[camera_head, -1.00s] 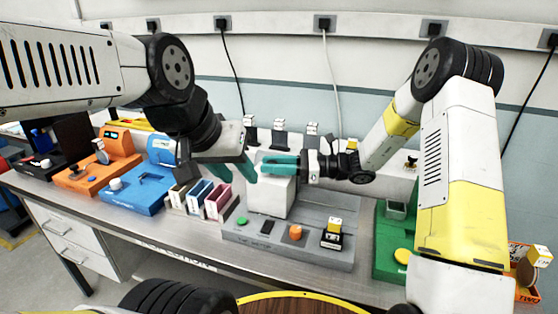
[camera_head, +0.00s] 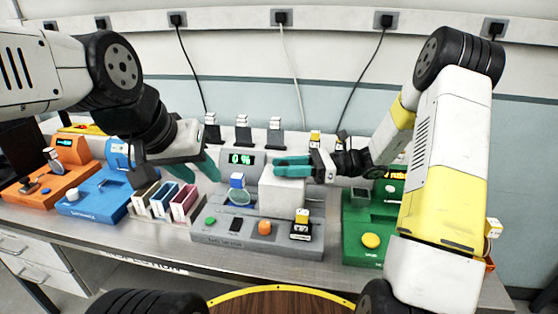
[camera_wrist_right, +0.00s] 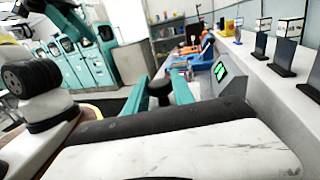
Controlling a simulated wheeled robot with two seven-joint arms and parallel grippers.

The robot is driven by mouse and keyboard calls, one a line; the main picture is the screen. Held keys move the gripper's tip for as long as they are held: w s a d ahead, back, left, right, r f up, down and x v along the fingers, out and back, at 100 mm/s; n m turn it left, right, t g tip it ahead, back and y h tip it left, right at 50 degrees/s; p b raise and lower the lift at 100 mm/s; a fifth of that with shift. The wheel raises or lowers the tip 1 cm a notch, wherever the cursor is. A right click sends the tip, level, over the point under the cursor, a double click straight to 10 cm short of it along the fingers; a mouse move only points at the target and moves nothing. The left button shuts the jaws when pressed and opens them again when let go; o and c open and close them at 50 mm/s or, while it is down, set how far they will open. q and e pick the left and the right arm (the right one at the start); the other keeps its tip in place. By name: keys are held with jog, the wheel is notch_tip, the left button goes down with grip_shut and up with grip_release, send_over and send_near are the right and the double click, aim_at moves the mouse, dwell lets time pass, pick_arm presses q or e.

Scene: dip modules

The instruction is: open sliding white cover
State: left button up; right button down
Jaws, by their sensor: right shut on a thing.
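The white cover (camera_head: 281,196) is a boxy block on the grey module (camera_head: 210,237). It stands toward the module's right side, with the left side uncovered. A blue-topped part (camera_head: 237,181) in a round seat and a green "0 %" display (camera_head: 241,159) show there. My right gripper (camera_head: 290,167) has its teal fingers at the cover's top and is shut on it. In the right wrist view the teal fingers (camera_wrist_right: 163,92) flank a dark knob-like part. My left gripper (camera_head: 209,166) hangs left of the display, apart from the cover; its finger gap is unclear.
Three coloured slots (camera_head: 163,202) and a blue module (camera_head: 93,203) stand to the left, with an orange module (camera_head: 50,188) beyond. A green module (camera_head: 368,218) stands to the right. A yellow-topped block (camera_head: 301,224) sits on the grey module's front right.

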jog(key=c, duration=1.1)
grip_release()
jog(key=shift+o, duration=0.2)
jog(key=d, duration=0.7)
jog(key=shift+w+d, duration=0.3)
jog(key=shift+d, duration=0.1)
jog(key=s+a+r+n+h, duration=0.2)
jog(key=s+r+n+h, duration=0.3)
jog(key=s+n+h, duration=0.6)
jog(key=s+d+r+n+t+h, duration=0.4)
jog(key=s+d+r+n+t, duration=0.1)
jog(key=s+d+n+t, duration=0.1)
jog(key=s+d+t, duration=0.1)
jog(key=s, duration=0.1)
jog(key=shift+s+r+n+h, duration=0.4)
